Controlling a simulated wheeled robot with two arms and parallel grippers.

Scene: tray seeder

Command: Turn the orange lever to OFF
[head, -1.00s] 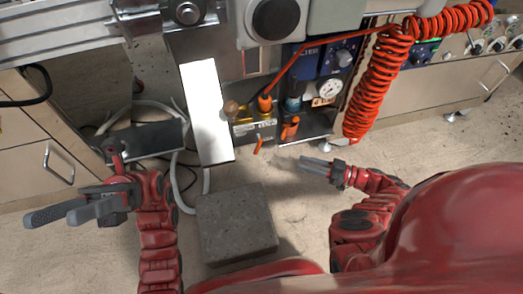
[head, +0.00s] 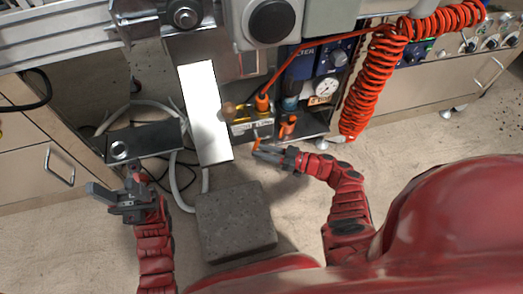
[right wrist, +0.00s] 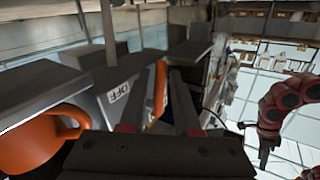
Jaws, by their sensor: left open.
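The orange lever (head: 257,144) hangs below a brass valve block (head: 250,127) with a white label. In the right wrist view the lever (right wrist: 160,88) stands between my right gripper's two fingers, near a white OFF label (right wrist: 118,92). My right gripper (head: 262,152) is at the lever in the head view, its fingers apart; I cannot tell whether they touch it. My left gripper (head: 106,200) is open and empty at the left, below a dark plate.
A second orange item (head: 288,127) sits just right of the lever. A coiled red hose (head: 362,95) hangs further right.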

